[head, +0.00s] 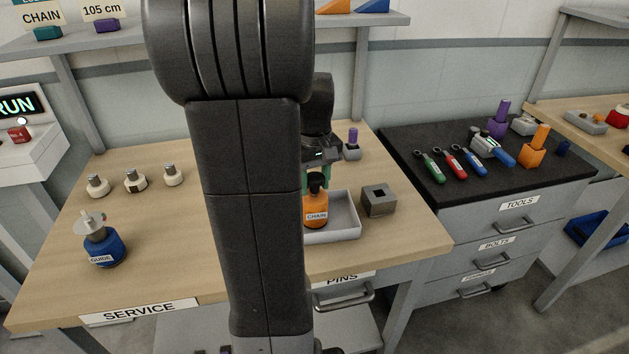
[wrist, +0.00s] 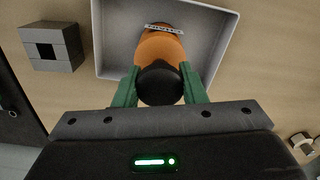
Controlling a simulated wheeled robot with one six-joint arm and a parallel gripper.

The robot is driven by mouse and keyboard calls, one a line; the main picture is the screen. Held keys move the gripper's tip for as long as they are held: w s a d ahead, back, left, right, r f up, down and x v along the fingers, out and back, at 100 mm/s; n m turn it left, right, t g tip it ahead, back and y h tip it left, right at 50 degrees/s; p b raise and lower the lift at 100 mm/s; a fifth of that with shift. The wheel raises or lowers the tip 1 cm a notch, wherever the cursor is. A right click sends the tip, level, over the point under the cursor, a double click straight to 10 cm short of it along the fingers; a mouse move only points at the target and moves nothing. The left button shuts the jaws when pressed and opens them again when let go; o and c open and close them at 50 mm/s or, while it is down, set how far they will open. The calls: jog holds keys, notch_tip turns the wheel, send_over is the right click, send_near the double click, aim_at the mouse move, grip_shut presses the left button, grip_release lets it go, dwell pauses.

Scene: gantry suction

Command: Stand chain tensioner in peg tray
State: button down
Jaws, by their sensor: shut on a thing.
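The chain tensioner (head: 316,210) is an orange, bottle-shaped body with a black top and a white CHAIN label. It is upright in the head view, at the pale grey tray (head: 345,232). In the wrist view the tensioner (wrist: 160,47) shows against the inside of the tray (wrist: 112,50). My gripper (head: 315,180) has green fingers, shut on the tensioner near its black top; the wrist view shows a finger on each side (wrist: 159,75). I cannot tell whether the tensioner's base touches the tray floor. My arm hides the tray's left part in the head view. No pegs show.
A grey block with a square hole (head: 379,201) stands just right of the tray. A small purple-topped part (head: 352,146) stands behind. A blue GUIDE part (head: 103,247) and three cream knobs (head: 135,181) are on the left. The bench front right is clear.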

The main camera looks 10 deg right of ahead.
jog(key=c, duration=0.9)
grip_release()
jog(key=shift+f, duration=0.1)
notch_tip(320, 180, up, 12)
jog(key=shift+p, duration=0.45)
